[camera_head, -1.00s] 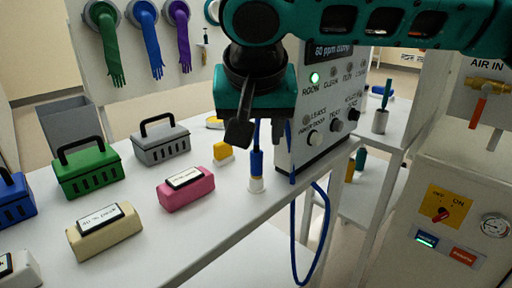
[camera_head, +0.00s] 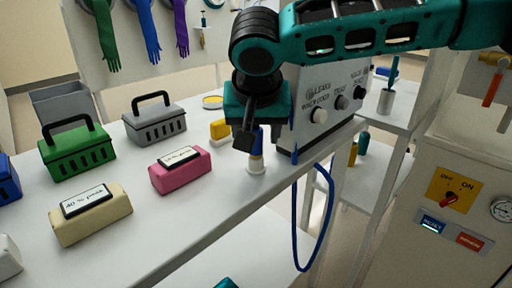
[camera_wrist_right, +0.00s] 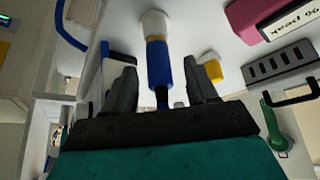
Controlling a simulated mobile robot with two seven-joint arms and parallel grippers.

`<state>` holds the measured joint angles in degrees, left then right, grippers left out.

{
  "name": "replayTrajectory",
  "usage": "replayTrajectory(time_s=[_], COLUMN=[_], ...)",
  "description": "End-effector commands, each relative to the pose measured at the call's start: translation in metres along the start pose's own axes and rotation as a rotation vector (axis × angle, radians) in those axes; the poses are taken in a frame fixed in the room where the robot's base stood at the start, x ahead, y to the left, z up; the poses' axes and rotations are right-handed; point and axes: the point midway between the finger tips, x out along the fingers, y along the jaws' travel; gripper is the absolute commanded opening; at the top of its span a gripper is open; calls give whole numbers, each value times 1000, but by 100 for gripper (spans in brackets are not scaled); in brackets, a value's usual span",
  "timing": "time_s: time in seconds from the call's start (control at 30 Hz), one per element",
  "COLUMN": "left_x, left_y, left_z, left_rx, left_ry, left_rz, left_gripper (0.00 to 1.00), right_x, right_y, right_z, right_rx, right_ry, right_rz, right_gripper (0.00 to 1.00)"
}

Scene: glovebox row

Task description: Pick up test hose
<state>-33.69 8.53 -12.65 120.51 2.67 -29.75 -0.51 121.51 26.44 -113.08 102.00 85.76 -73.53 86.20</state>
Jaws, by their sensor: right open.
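A blue hose (camera_head: 328,215) hangs in a loop below the table edge beside the grey instrument box. A blue cylindrical fitting (camera_head: 259,141) stands upright in a white round holder (camera_head: 256,166) in front of the box; I cannot tell whether it joins the loop. My right gripper (camera_head: 246,136) points down at the fitting and partly hides it. In the right wrist view, the open fingers of the gripper (camera_wrist_right: 161,88) are on either side of the blue fitting (camera_wrist_right: 158,65), with gaps and no visible contact. My left gripper is not in view.
The instrument box (camera_head: 325,105) stands close to the right gripper. A yellow block (camera_head: 220,130), a pink block (camera_head: 181,173) and a cream block (camera_head: 90,215) lie to the left. Green (camera_head: 77,156) and grey (camera_head: 156,125) carriers stand behind. The table front is clear.

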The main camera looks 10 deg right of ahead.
Motion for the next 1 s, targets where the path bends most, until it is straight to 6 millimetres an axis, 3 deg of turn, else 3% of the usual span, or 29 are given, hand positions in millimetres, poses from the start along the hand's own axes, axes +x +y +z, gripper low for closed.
replayTrajectory(time_s=[0.13,0.4,1.0], left_x=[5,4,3], left_y=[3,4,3], left_z=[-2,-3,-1], left_rx=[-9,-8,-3], left_ry=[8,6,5], left_rz=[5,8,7], left_gripper=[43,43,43], right_x=[19,21,21], right_y=[0,0,0], right_z=[1,0,0], right_rx=[0,0,0], right_ry=[0,0,0], right_rz=[0,0,0], right_gripper=[57,57,1])
